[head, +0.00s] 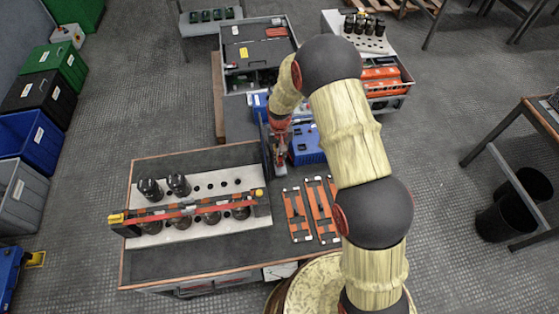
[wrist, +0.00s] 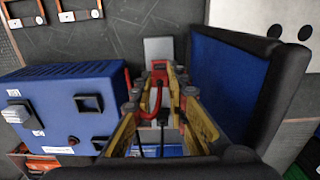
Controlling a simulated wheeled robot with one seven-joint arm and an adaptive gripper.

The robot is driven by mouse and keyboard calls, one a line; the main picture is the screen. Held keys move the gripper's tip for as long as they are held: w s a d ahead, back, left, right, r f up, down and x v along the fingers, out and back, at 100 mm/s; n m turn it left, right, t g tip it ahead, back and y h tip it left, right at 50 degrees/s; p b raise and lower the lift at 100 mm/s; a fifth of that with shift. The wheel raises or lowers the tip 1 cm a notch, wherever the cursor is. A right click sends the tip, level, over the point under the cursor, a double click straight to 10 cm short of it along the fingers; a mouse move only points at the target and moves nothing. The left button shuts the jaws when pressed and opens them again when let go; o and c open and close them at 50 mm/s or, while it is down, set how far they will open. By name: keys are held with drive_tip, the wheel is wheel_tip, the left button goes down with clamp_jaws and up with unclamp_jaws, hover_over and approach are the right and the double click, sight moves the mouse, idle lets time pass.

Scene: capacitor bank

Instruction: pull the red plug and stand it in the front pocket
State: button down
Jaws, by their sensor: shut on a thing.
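My gripper (wrist: 160,82) is shut on the red plug (wrist: 157,101), which shows as a red piece between the yellow fingers in the wrist view. A thin dark cable runs back from it. The fingers hide much of the plug. In the head view my gripper (head: 280,160) is at the table's far right part, between the blue box (head: 306,145) and a dark upright panel (head: 266,152). The blue box (wrist: 50,85) has square openings, one of them a dark pocket (wrist: 89,103). I cannot tell which pocket is the front one. A small grey block (wrist: 158,50) lies just beyond the fingertips.
The blue-faced panel (wrist: 228,80) stands close on the right in the wrist view. Orange frames (head: 297,216) lie on the table near my arm. A white perforated board (head: 205,230) with black capacitors and an orange-red bar stands at left. Bare dark tabletop lies between.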

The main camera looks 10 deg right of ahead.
drive_tip(key=shift+r+p, duration=0.8)
drive_tip(key=shift+r, duration=0.7)
drive_tip(key=shift+r, duration=0.1)
drive_tip(key=shift+r+p, duration=0.7)
drive_tip(key=shift+r, duration=0.45)
drive_tip(key=shift+d, duration=0.1)
hover_over(302, 148)
idle(0.8)
drive_tip(key=shift+f+b, duration=0.2)
drive_tip(key=shift+b, duration=0.1)
drive_tip(key=shift+f+b, duration=0.35)
drive_tip(key=shift+f, duration=0.3)
drive_tip(key=shift+f, duration=0.45)
